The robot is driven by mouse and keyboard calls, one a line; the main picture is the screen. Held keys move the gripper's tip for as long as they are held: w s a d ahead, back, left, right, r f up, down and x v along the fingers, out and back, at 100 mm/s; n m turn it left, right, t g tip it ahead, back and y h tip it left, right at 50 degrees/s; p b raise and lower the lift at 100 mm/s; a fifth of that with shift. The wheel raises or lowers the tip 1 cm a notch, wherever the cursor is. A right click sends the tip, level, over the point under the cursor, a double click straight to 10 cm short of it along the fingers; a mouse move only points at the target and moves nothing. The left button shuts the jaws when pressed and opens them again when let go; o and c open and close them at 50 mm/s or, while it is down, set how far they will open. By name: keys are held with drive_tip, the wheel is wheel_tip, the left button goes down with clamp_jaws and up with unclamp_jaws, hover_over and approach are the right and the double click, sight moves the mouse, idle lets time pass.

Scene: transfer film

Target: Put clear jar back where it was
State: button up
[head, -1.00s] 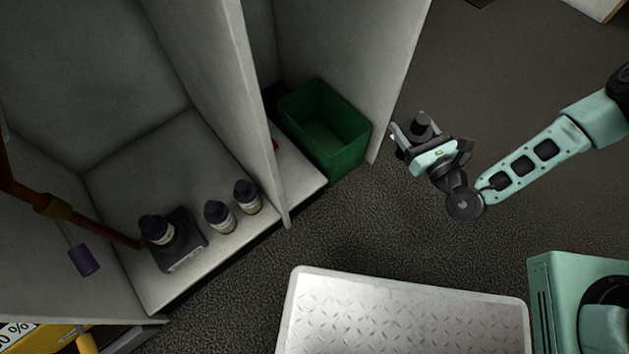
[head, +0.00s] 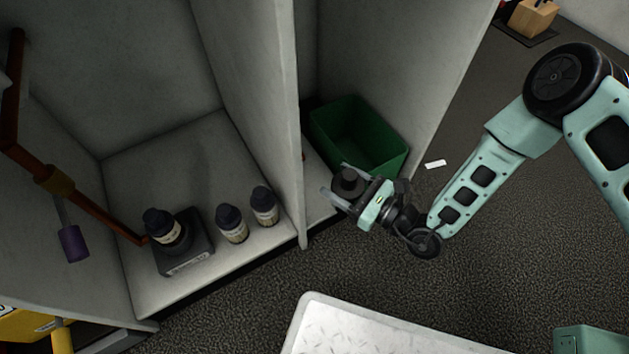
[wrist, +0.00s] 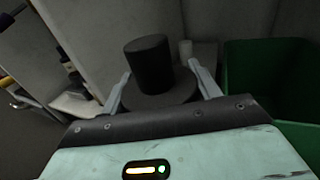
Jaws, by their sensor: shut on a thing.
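My gripper (head: 346,192) is shut on a dark-topped jar (head: 348,182), held in the air in front of the right bay. In the wrist view the jar's black cylindrical knob (wrist: 149,64) stands on a wider dark disc between the fingers (wrist: 160,92). Its body is hidden below, so I cannot see whether it is clear. Three dark-capped bottles with pale labels are in the left bay: one bottle (head: 163,228) on a black block (head: 184,258), a middle bottle (head: 231,224) and a right bottle (head: 264,206) on the shelf floor.
A grey upright divider (head: 285,110) parts the two bays, just left of my gripper. A green bin (head: 395,160) stands in the right bay beside my gripper. A pale small cylinder (wrist: 186,50) shows behind the jar.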

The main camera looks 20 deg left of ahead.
drive_tip(key=w+a+f+b, duration=0.2)
drive_tip(key=a+f+b, duration=0.1)
drive_tip(key=a+b, duration=0.3)
drive_tip(key=shift+w+a+f+b, duration=0.2)
drive_tip(key=shift+a+b, duration=0.15)
drive_tip(key=shift+a, duration=0.3)
drive_tip(key=shift+f, duration=0.1)
drive_tip(key=o, duration=1.5)
drive_tip(key=shift+c, duration=0.2)
drive_tip(key=shift+f, duration=0.1)
